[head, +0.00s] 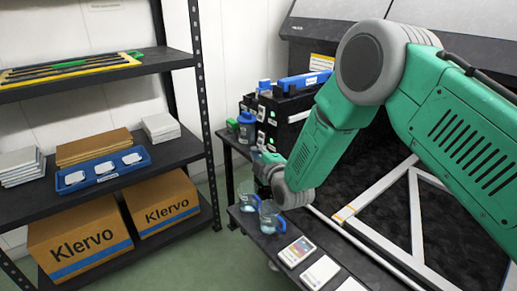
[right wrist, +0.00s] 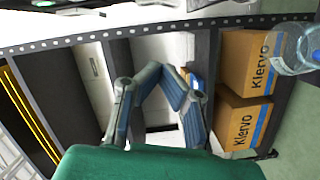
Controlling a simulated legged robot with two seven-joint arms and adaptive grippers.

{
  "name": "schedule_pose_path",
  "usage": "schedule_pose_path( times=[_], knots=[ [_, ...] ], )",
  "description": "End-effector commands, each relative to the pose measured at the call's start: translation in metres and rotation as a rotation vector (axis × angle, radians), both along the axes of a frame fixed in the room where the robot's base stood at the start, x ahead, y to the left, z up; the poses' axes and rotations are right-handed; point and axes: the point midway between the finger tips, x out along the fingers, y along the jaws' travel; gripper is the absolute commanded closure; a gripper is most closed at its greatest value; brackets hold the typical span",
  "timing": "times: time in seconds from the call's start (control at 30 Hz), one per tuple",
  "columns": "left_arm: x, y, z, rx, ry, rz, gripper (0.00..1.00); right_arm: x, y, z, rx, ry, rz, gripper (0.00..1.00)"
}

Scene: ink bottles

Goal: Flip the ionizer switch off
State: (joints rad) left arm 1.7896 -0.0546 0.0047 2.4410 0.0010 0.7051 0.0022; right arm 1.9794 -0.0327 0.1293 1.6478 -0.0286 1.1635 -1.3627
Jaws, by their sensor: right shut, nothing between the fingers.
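No part can be made out for sure as the ionizer or its switch. A black unit with white labels and blue parts on top (head: 293,106) stands at the back of the dark bench, partly hidden by my right arm. My right gripper (head: 262,166) is in front of this unit, above the bench, mostly behind my own wrist. In the right wrist view the fingers of my right gripper (right wrist: 161,72) come together, shut and empty. My left gripper is not in view.
Clear cups with blue handles (head: 269,217) stand on the bench below the gripper, with cards (head: 297,252) nearer. A blue-lidded jar (head: 246,128) stands behind. A dark shelf rack (head: 180,152) with Klervo boxes (head: 80,238) is at left. A white frame (head: 415,215) lies at right.

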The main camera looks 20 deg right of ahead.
Motion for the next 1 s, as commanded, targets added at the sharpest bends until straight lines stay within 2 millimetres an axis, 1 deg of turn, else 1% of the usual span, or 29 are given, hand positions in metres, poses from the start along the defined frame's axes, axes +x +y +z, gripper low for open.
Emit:
schedule_pose_path(
  times=[0.03,0.1,0.27,0.3,0.5,0.7,1.0],
  knots=[
    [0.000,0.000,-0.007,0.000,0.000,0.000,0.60,0.012,0.000,-0.004,0.002,-0.003,-0.002,1.00],
    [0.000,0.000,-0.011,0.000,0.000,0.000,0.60,0.027,0.003,-0.005,0.002,-0.003,-0.001,1.00],
    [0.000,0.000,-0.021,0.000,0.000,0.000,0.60,0.057,0.006,-0.007,0.002,-0.001,-0.003,1.00],
    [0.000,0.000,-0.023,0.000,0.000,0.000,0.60,0.058,-0.005,-0.010,0.003,0.000,-0.007,1.00],
    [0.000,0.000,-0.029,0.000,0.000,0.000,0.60,0.065,-0.025,-0.016,0.002,0.001,-0.002,1.00],
    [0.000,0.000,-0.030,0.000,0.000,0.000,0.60,0.066,-0.030,-0.017,0.001,0.000,-0.001,1.00],
    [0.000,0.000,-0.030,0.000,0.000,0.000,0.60,0.066,-0.030,-0.017,-0.008,-0.002,0.000,1.00]
  ],
)
